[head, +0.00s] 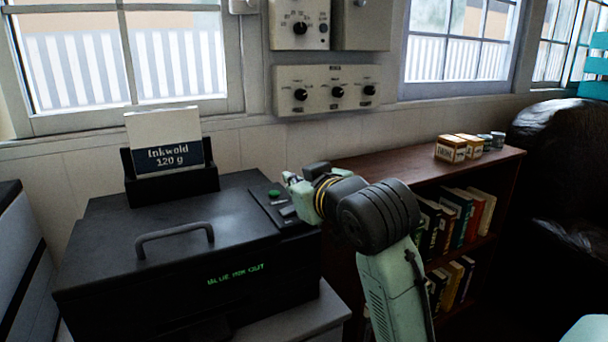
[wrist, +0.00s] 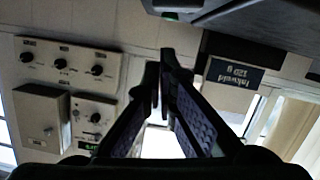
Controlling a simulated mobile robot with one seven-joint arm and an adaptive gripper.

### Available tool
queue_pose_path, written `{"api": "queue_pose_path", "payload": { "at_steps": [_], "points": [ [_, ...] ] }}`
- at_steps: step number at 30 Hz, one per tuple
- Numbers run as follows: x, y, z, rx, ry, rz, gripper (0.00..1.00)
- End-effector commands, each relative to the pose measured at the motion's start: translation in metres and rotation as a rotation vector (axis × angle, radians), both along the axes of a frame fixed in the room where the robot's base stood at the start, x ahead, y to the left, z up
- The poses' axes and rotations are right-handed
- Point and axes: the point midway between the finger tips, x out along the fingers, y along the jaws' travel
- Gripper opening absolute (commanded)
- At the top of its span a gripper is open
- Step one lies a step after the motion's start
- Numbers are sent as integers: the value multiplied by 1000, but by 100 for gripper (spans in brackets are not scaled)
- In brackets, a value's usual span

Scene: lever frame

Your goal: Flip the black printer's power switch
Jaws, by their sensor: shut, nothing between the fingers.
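The black printer (head: 110,260) stands at the left in the head view, with a handle on its lid and green text reading "BLUE INK OUT" on its front. A small panel at its right top edge carries a green button (head: 273,193) and grey keys (head: 288,211); I cannot tell which is the power switch. My gripper (head: 291,180) is shut and empty, close above this panel, partly hidden behind its own wrist. The wrist view, upside down, shows the fingertips (wrist: 163,68) together, below the printer's dark edge (wrist: 245,18).
A paper tray labelled "Inkwold 120 g" (head: 172,185) stands on the printer's back. Wall boxes with knobs (head: 333,91) hang behind. A wooden bookshelf (head: 400,160) with books and small boxes stands to the right. A black armchair (head: 560,150) is at far right.

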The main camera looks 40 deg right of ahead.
Motion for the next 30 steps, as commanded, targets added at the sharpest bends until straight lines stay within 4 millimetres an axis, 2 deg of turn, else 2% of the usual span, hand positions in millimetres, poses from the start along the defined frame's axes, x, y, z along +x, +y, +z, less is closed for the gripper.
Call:
{"api": "queue_pose_path", "payload": {
  "at_steps": [3,7,19,25,30],
  "points": [
    [-2,-4,-15,2,0,-3,0],
    [-2,-4,-23,-1,-1,-1,0],
    [-2,-5,-26,2,-3,0,0],
    [-2,-10,-33,144,-36,3,0],
    [-3,-10,-35,126,-31,-1,0]
  ]
}}
